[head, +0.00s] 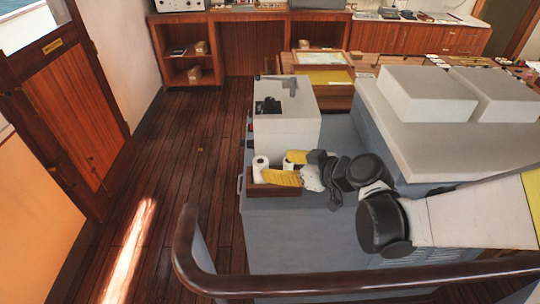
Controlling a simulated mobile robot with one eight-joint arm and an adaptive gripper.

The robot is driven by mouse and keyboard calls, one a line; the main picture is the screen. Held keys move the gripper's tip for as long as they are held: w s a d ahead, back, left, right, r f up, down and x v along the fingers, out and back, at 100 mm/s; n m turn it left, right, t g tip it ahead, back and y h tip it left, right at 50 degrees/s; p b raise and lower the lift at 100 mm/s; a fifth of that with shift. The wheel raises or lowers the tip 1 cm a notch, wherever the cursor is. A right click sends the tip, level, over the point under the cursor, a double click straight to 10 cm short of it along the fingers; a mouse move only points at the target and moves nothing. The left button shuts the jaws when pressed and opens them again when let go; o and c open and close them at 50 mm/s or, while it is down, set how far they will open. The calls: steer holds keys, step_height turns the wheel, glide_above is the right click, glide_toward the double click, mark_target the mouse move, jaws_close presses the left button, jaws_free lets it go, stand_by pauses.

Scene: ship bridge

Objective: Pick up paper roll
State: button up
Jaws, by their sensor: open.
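A white paper roll (260,168) stands upright at the left end of a small wooden tray (275,190) on the grey console. A second pale roll (288,164) shows behind a yellow item (282,178) in the same tray. My arm reaches in from the right, and my gripper (318,173) is at the tray's right end. It is open and apart from the paper roll, to its right. Its fingertips are small and partly lost against the dark joints, so I cannot tell whether they touch the tray's contents.
A white box-shaped unit (285,125) stands on the console behind the tray. A brown handrail (190,250) curves across the front. Large pale blocks (425,95) sit at the right. The wooden floor (195,170) at left is clear.

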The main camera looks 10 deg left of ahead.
mark_target(262, 162)
steer(key=b+x, duration=0.2)
steer(key=x, duration=0.7)
steer(key=shift+w+d+f, duration=0.1)
steer(key=shift+d+f, duration=0.05)
steer(key=shift+d, duration=0.1)
steer(key=shift+c, duration=0.2)
steer(key=c, duration=1.4)
